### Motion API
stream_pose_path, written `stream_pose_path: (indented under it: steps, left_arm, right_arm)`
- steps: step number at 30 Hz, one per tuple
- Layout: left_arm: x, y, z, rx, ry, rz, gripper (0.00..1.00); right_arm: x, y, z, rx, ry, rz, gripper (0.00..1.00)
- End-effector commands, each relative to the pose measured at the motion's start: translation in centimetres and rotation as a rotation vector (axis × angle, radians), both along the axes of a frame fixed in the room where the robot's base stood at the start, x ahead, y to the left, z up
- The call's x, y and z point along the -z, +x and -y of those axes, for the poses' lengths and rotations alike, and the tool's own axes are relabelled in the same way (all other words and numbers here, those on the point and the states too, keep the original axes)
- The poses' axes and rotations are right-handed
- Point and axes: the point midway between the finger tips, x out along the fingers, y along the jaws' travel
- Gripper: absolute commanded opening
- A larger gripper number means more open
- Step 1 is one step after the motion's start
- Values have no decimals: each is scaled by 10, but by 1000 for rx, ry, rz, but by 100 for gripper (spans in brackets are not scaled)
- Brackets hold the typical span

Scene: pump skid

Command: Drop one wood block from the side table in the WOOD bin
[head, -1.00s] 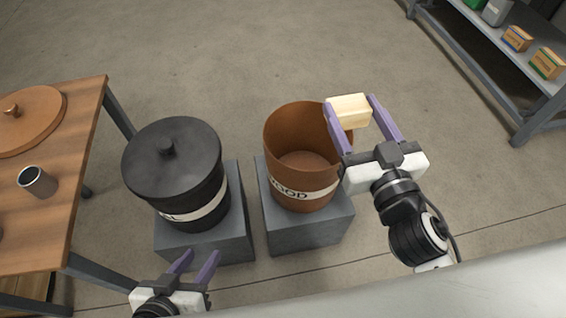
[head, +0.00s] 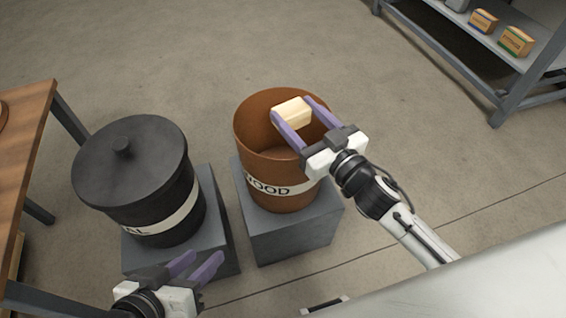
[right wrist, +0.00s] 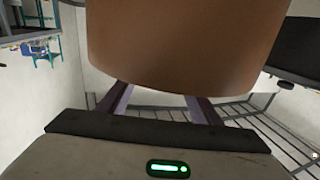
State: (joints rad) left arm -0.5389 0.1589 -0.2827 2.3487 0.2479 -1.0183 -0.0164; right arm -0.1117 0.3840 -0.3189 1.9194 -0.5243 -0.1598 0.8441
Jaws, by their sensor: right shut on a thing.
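The pale wood block (head: 292,112) is held between the purple fingers of my right gripper (head: 291,114), which is shut on it. In the head view the block appears over the mouth of the brown WOOD bin (head: 285,190); its exact height above the rim is hard to tell. In the right wrist view the bin's brown wall (right wrist: 185,40) fills the upper middle, upside down, and hides the fingertips and block. My left gripper (head: 205,256) is open and empty at the lower left, in front of the lidded black bin.
The lidded black bin (head: 130,175) stands left of the WOOD bin, both on grey plinths (head: 290,235). A wooden table (head: 25,150) is at the left edge. A grey shelf (head: 480,65) with small boxes is at the upper right. The floor behind the bins is clear.

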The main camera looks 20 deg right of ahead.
Motion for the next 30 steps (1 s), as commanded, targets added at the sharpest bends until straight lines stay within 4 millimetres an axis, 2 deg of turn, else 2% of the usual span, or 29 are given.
stream_pose_path:
  steps: [11,12,15,25,30]
  left_arm:
    - [-5,1,3,-1,-20,14,40]
    - [-5,1,3,-1,-20,14,40]
    - [-4,1,3,-1,-20,14,40]
    - [-5,1,2,-1,-18,13,40]
    - [-7,1,1,-2,-8,10,40]
  right_arm:
    - [3,0,0,0,1,2,35]
    - [3,0,0,0,1,2,65]
    - [3,0,0,0,0,1,80]
    - [3,-3,0,0,1,0,80]
    - [3,-21,6,1,2,-4,80]
